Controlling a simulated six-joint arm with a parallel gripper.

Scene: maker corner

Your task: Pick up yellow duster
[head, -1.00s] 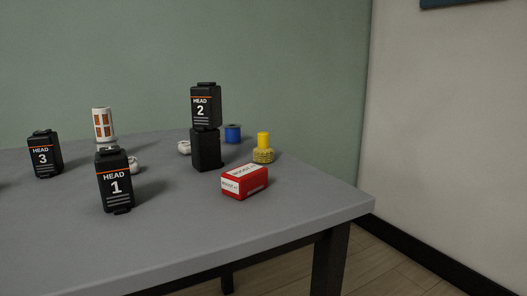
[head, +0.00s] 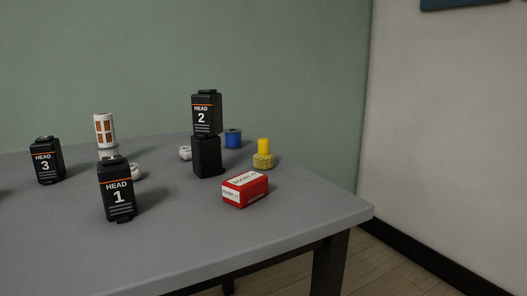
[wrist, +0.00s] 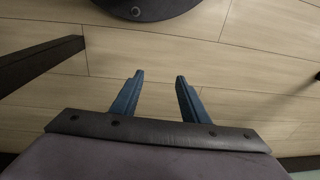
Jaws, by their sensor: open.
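The yellow duster (head: 263,155) stands upright near the right side of the grey table, with a narrow yellow top and a wider, patterned yellow base. It is behind the red box and right of the black stack. My gripper (wrist: 160,78) shows only in the wrist view, with two blue fingers apart and nothing between them. It points at the wooden floor, away from the duster. The duster is not in the wrist view.
A red box (head: 245,189) lies in front of the duster. Black HEAD 2 (head: 207,114) sits on a black block (head: 207,157). A blue spool (head: 233,138), HEAD 1 (head: 117,190), HEAD 3 (head: 47,160) and a white-orange cylinder (head: 104,131) also stand on the table (head: 190,240).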

